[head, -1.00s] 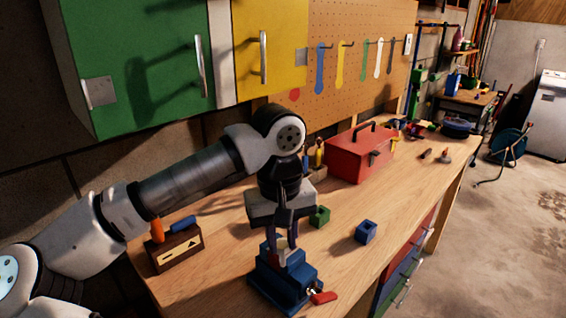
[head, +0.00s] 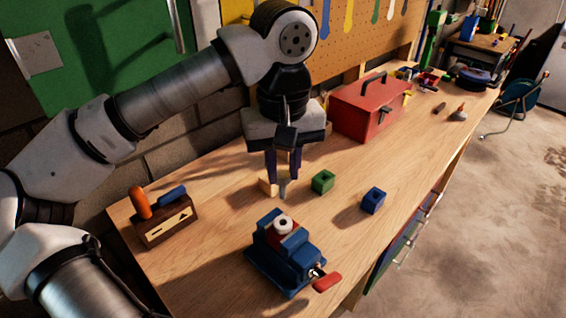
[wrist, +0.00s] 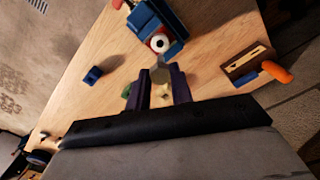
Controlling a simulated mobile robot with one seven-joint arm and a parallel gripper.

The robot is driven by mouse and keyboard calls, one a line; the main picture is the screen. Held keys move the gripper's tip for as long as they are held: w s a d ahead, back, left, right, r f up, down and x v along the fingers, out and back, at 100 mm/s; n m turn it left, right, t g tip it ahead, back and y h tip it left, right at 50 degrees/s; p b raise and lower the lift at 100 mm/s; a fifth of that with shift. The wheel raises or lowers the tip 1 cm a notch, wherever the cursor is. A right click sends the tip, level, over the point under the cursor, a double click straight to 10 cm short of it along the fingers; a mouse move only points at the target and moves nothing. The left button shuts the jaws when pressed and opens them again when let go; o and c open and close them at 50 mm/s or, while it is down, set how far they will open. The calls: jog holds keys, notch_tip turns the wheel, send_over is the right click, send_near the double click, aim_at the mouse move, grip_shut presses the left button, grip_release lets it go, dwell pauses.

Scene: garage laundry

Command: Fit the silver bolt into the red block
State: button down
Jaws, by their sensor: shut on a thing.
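The red block (head: 273,230) is held between the jaws of a blue vise (head: 285,262) on the bench. A white ring with a dark hole (head: 283,224) sits on its top. The red block also shows in the wrist view (wrist: 156,36), with the ring (wrist: 159,43) facing up. My gripper (head: 284,176) is shut on the silver bolt (head: 283,190), which points down between the fingers. The bolt is apart from the red block, above the bench behind the vise. It also shows in the wrist view (wrist: 160,74).
A tan wooden block (head: 267,186) stands near the fingertips. A green block (head: 322,181) and a blue block (head: 373,200) lie to the right. A wooden box with an orange handle (head: 165,222) is left; a red toolbox (head: 368,108) is behind. The vise's red handle (head: 327,282) sticks out at front right.

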jog(key=shift+f, duration=0.1)
notch_tip(320, 180, down, 9)
jog(key=b, duration=0.8)
dwell(0.5)
jog(key=shift+b, duration=0.3)
jog(key=shift+f+b, duration=0.8)
jog(key=shift+f, duration=0.05)
jog(key=c, duration=1.1)
grip_release()
jog(key=shift+c, duration=0.2)
